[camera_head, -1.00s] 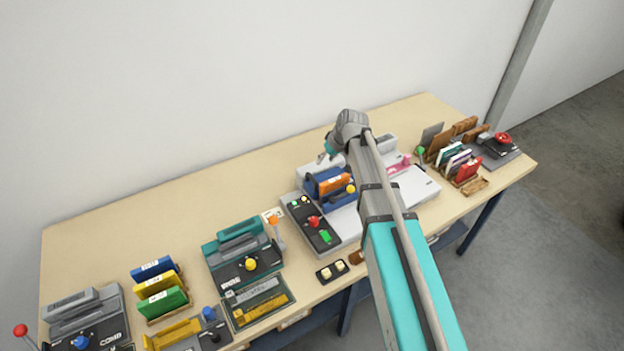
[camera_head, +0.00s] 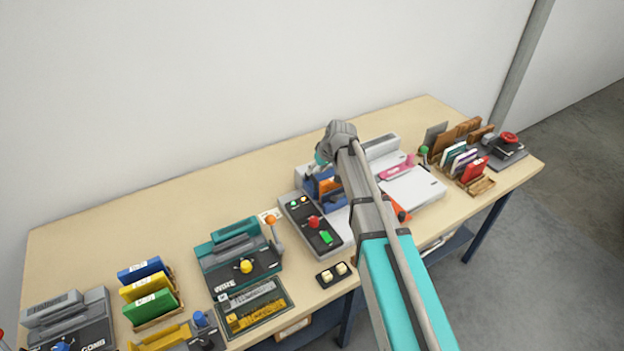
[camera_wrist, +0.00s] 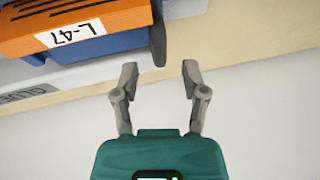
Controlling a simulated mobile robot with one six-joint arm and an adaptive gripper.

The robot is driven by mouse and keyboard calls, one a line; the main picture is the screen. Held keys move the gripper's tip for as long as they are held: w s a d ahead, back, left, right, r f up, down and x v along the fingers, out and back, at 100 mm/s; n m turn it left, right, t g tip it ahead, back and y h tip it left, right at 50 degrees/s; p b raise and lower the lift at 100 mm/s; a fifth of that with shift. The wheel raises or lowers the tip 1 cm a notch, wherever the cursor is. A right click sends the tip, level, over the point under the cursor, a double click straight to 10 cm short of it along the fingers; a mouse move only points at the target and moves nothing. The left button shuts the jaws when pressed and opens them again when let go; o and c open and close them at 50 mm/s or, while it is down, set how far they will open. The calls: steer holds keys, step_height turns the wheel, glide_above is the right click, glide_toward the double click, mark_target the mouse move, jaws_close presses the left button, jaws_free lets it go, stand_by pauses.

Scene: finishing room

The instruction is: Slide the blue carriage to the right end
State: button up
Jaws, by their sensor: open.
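The blue carriage (camera_head: 312,188) sits at the left part of the grey and white binding machine in the head view, partly hidden by my arm. It holds an orange block (camera_head: 326,186). In the wrist view the blue carriage (camera_wrist: 100,46) is at the upper left, with the orange block (camera_wrist: 75,22) labelled L-47 on it and a dark upright plate at its end. My gripper (camera_wrist: 160,75) is open and empty, with its fingertips beside and below that dark plate. No contact shows. In the head view the fingers are largely hidden by my wrist.
The machine's control panel (camera_head: 313,224) has red and green buttons. A white bed (camera_head: 415,190) with a pink piece extends right. A rack of coloured books (camera_head: 470,165) stands farther right. A teal WIRE machine (camera_head: 238,258) stands left. The table's back strip is clear.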

mark_target(312, 175)
steer(key=shift+b+x, duration=1.05)
steer(key=shift+x, duration=0.45)
jaws_close()
steer(key=shift+a, duration=0.25)
steer(key=shift+d, duration=0.15)
